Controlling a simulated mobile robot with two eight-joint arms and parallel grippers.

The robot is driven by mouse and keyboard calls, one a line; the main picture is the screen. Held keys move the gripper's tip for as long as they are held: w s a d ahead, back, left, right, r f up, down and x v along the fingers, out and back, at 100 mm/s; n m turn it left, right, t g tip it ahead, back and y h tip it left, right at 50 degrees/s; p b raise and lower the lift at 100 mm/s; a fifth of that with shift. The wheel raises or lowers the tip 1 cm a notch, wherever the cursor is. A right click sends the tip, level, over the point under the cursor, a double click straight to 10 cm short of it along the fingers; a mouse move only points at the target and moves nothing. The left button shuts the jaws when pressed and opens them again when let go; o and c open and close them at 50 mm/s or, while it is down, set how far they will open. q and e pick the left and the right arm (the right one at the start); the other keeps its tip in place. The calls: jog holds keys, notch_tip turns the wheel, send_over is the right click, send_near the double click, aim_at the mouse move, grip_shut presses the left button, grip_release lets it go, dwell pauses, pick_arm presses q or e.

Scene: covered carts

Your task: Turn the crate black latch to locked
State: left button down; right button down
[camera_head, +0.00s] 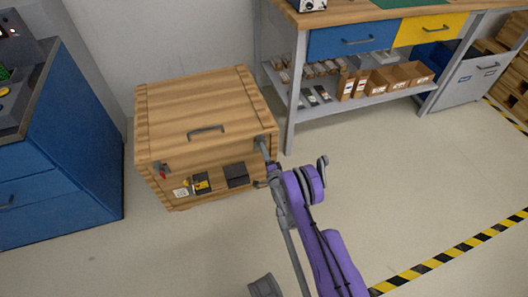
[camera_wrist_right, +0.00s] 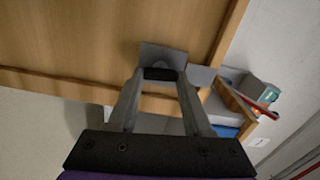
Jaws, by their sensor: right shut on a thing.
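The wooden crate (camera_head: 205,95) stands on the floor with its lid closed and a grey handle (camera_head: 206,131) on it. The black latch (camera_wrist_right: 160,73) shows in the wrist view as a short dark bar in front of a grey plate (camera_wrist_right: 163,52) on the crate's wood. My right gripper (camera_wrist_right: 160,77) is shut on this bar, with one finger on each side. In the head view my right gripper (camera_head: 271,170) is at the crate's front right corner and hides most of the latch. A red latch (camera_head: 161,171) sits at the front left. My left gripper is not in view.
A blue cabinet (camera_head: 75,140) stands left of the crate. A workbench (camera_head: 340,14) with drawers and a shelf of boxes (camera_head: 362,84) stands behind and right. Yellow-black floor tape (camera_head: 440,254) runs at the lower right.

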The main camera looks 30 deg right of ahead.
dwell(0.4)
jog(key=shift+c, duration=1.6)
grip_release()
jog(key=shift+w, duration=0.1)
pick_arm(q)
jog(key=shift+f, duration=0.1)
pick_arm(e)
jog(key=shift+f, duration=0.1)
